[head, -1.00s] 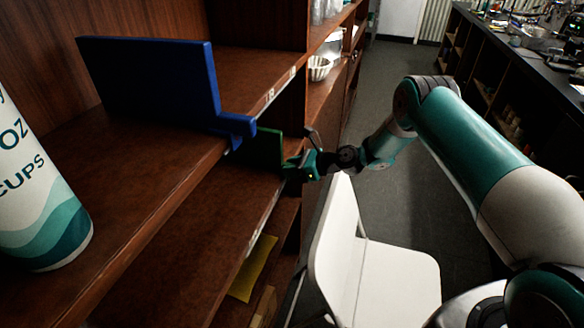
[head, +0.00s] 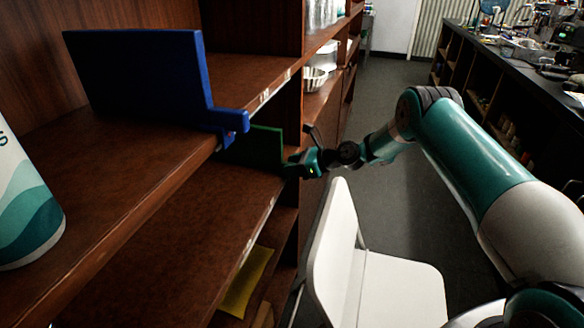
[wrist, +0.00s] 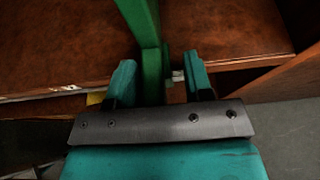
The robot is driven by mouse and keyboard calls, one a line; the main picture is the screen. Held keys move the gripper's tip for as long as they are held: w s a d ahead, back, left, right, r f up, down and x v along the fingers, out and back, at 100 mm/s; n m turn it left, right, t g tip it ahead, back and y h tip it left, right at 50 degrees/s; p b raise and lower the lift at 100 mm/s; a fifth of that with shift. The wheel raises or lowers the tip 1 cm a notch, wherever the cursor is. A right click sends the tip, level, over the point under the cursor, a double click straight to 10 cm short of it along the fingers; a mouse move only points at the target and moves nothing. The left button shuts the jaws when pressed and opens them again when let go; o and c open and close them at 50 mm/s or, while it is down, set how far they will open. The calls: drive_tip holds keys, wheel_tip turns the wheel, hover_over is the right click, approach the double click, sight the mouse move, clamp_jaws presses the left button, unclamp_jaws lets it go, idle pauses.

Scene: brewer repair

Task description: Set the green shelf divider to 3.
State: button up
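The green shelf divider (head: 262,148) stands on the lower shelf, partly hidden behind the blue divider and the upper shelf edge. My gripper (head: 297,164) is at its front end, by the shelf's front edge. In the wrist view the green divider (wrist: 151,45) runs between my two fingertips (wrist: 160,80). Gaps show on both sides of it, so my gripper looks open around it, not clamped. Small pale label marks (wrist: 66,88) on the shelf edge are too blurred to read. Which mark the divider stands at cannot be told.
A blue divider (head: 140,75) stands on the upper shelf, its hooked end over the front edge. A printed cup sleeve (head: 22,210) stands at the left. A white chair (head: 385,285) stands below my arm.

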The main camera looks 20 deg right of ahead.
drive_tip(key=shift+d, duration=0.1)
drive_tip(key=b+v, duration=0.1)
drive_tip(key=v, duration=1.6)
drive_tip(key=shift+s+b, duration=0.25)
drive_tip(key=shift+b, duration=0.15)
drive_tip(key=s+a+r+n+g+h, duration=0.1)
drive_tip(key=s+a+r+n+g, duration=0.2)
drive_tip(key=s+a+r+n, duration=0.4)
drive_tip(key=s+a+r+n+g+h, duration=0.2)
drive_tip(key=s+a+r+n, duration=0.35)
drive_tip(key=a+n, duration=0.3)
drive_tip(key=s+a+r+n+g+h, duration=0.1)
drive_tip(key=s+r+n+h, duration=0.1)
drive_tip(key=s+n, duration=0.6)
drive_tip(key=s+a+r+n+g+h+p, duration=0.1)
drive_tip(key=s+n, duration=0.7)
drive_tip(key=s, duration=0.8)
wheel_tip(320, 180, up, 2)
drive_tip(key=shift+a+r+h, duration=0.1)
drive_tip(key=shift+a+h, duration=0.4)
drive_tip(key=shift+a, duration=0.2)
